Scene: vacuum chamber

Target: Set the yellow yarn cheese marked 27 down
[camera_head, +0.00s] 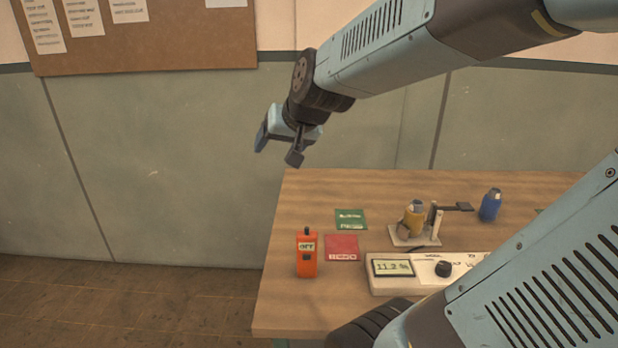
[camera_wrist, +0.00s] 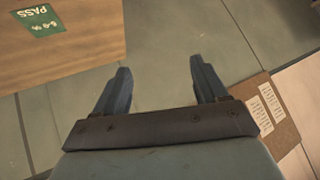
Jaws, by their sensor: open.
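A yellow yarn cheese (camera_head: 414,217) stands on a small white stand (camera_head: 408,241) with a post and dark arm, on the wooden table. No number can be read on it. My gripper (camera_head: 279,147) is raised above and beyond the table's far left edge, well apart from the yellow cheese. In the wrist view my gripper (camera_wrist: 160,72) shows its two fingers spread, with nothing between them.
On the table (camera_head: 300,205) are a green card (camera_head: 350,219), a red card (camera_head: 341,247), an orange device (camera_head: 306,262) marked OFF, a white meter (camera_head: 427,268) reading 11.2 % and a blue cheese (camera_head: 490,205). The green card shows PASS in the wrist view (camera_wrist: 42,20).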

